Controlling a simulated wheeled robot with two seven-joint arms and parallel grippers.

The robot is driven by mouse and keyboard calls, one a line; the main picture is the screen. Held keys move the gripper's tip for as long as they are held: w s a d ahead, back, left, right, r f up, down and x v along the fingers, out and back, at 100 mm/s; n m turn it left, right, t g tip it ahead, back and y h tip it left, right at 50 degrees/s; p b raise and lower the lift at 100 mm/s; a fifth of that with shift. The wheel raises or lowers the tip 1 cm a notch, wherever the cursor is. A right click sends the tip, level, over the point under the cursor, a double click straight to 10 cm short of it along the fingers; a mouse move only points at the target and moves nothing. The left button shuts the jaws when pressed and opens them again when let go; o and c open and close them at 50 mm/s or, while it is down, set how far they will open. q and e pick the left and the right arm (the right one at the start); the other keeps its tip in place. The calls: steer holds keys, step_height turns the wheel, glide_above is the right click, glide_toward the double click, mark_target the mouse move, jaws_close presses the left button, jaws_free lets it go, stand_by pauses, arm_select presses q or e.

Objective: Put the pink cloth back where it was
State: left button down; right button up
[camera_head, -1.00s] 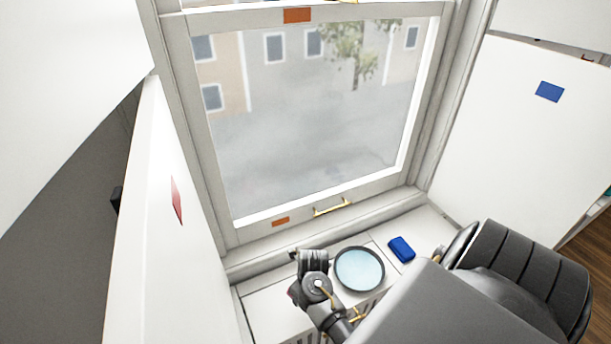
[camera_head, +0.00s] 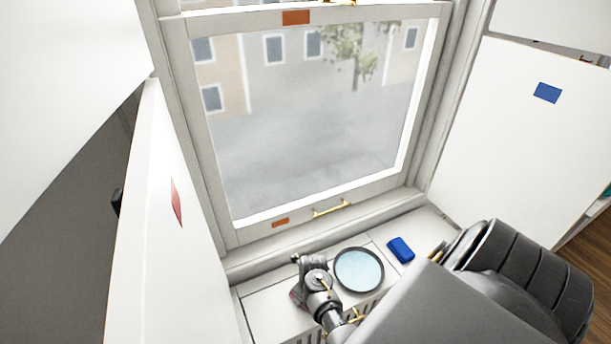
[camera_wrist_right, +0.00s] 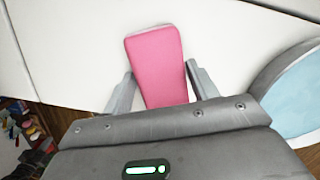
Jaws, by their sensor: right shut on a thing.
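The pink cloth (camera_wrist_right: 155,65) is a flat pink block with rounded corners. It shows large in the right wrist view, between the two fingers of my right gripper (camera_wrist_right: 163,82), which is shut on it. White surface lies behind it; whether the cloth touches that surface I cannot tell. In the head view my right wrist is over the left part of the white sill (camera_head: 270,307), and it hides most of the fingers. Only a sliver of the cloth (camera_head: 294,297) shows there. My left gripper is not in view.
A round dark-rimmed dish (camera_head: 360,270) with a pale blue inside stands right of my right wrist. A blue block (camera_head: 401,249) lies farther right on the sill. The window (camera_head: 315,130) with a brass handle (camera_head: 331,207) rises behind. A white panel (camera_head: 165,210) stands at left.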

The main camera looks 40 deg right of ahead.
steer(key=o, duration=0.9)
steer(key=r, duration=0.4)
steer(key=s+r, duration=0.1)
steer(key=r, duration=0.3)
steer(key=s+r, duration=0.1)
steer(key=r, duration=0.3)
steer(key=shift+f, duration=0.1)
steer(key=shift+w, duration=0.1)
